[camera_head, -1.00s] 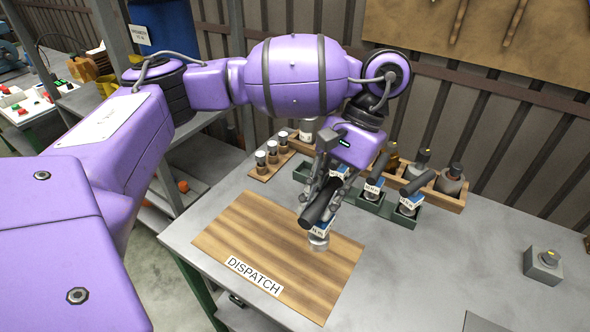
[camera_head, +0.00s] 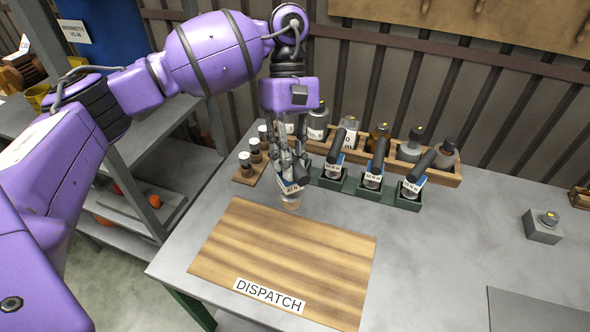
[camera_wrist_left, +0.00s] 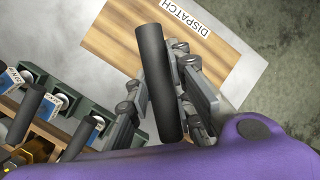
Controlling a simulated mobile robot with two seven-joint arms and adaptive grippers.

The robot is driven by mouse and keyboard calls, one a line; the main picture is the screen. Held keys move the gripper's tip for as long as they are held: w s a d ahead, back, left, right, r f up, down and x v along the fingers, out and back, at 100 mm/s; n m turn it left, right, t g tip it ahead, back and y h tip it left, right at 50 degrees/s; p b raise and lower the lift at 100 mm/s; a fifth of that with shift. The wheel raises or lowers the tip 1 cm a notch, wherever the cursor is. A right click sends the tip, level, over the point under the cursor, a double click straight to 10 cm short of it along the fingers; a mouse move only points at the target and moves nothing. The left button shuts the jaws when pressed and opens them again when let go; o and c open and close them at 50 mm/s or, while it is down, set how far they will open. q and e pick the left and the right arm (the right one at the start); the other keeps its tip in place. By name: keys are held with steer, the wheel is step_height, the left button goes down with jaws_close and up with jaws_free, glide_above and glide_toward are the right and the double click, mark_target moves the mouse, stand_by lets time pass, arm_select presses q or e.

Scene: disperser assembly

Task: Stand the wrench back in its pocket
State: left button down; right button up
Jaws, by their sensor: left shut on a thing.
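My left gripper (camera_head: 287,164) is shut on the wrench, whose blue-and-white label (camera_head: 293,187) and pale lower end (camera_head: 291,202) show below the fingers. In the left wrist view the wrench's black handle (camera_wrist_left: 158,85) runs between the fingers (camera_wrist_left: 165,98). The wrench is held in front of the left end of the green pocket rack (camera_head: 395,199), near the far edge of the dispatch board. Three similar wrenches (camera_head: 336,158) (camera_head: 373,166) (camera_head: 413,179) stand tilted in the rack. The gripper hides the rack's left end. My right gripper is out of view.
The wooden dispatch board (camera_head: 290,255) is bare. A wooden bottle rack (camera_head: 440,175) stands behind the green rack, and a small wooden rack with dark jars (camera_head: 246,167) is to the left. A grey button box (camera_head: 542,227) sits at right, with clear table between.

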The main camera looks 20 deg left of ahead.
arm_select(q)
steer(key=w+a+n+t+b, duration=0.3)
steer(key=w+n+t, duration=0.6)
steer(key=w+n, duration=1.4)
steer(key=s+a+f+n+p, duration=0.1)
steer(key=s+f+n, duration=0.2)
steer(key=f, duration=0.6)
steer(key=shift+s+a+n, duration=0.25)
steer(key=shift+s+n, duration=0.05)
steer(key=shift+n, duration=0.1)
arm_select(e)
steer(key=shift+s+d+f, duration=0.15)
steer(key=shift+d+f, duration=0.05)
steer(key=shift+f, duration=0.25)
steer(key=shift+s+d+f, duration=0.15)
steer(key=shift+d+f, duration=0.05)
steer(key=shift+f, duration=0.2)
arm_select(q)
steer(key=shift+f, duration=0.25)
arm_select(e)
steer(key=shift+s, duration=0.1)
arm_select(q)
steer(key=c, duration=1.5)
jaws_free()
steer(key=shift+s+f, duration=0.1)
steer(key=shift+c, duration=0.2)
